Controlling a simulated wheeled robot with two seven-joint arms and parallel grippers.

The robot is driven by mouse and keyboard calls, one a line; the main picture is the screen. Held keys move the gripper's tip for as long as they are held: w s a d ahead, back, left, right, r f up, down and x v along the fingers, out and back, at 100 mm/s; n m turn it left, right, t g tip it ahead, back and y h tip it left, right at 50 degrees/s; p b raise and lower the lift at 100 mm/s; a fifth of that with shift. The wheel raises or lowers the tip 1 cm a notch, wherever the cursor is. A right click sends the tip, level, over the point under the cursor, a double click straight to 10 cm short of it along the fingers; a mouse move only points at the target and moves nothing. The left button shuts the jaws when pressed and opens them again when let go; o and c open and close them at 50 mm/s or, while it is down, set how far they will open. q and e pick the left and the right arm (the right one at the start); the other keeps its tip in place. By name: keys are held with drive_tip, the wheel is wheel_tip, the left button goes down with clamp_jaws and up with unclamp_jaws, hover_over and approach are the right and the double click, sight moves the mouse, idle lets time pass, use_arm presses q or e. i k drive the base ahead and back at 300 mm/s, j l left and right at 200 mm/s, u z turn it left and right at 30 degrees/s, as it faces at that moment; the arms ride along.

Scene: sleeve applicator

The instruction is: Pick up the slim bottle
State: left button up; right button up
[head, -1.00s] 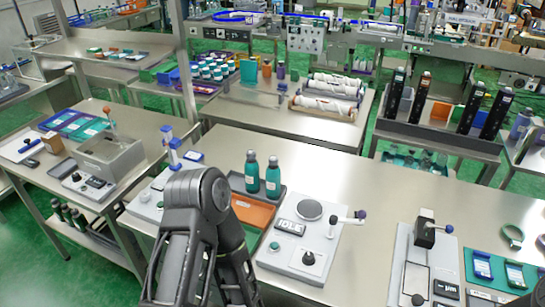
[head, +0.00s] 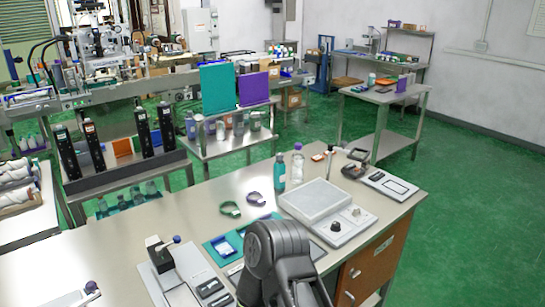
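A slim teal bottle with a grey cap (head: 280,172) stands upright on the steel bench, behind the left rear corner of a pale flat-topped device. A clear bottle with a white label (head: 298,165) stands close on its right. I cannot tell for certain which of the two is the slim bottle. One of my dark arms shows at the bottom centre, in front of both bottles and apart from them. Neither gripper's fingers are in view.
The pale device (head: 318,198) has knobs at its front. Green (head: 230,209) and purple (head: 256,198) rings lie left of the bottles. A teal tray (head: 225,246) and a lever device (head: 178,268) are nearer. A scale-like unit (head: 391,185) is at right.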

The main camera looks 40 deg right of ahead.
sight(279, 167)
drive_tip(key=i+l, duration=0.1)
drive_tip(key=l, duration=2.35)
drive_tip(key=i+l, duration=0.15)
drive_tip(key=l, duration=1.05)
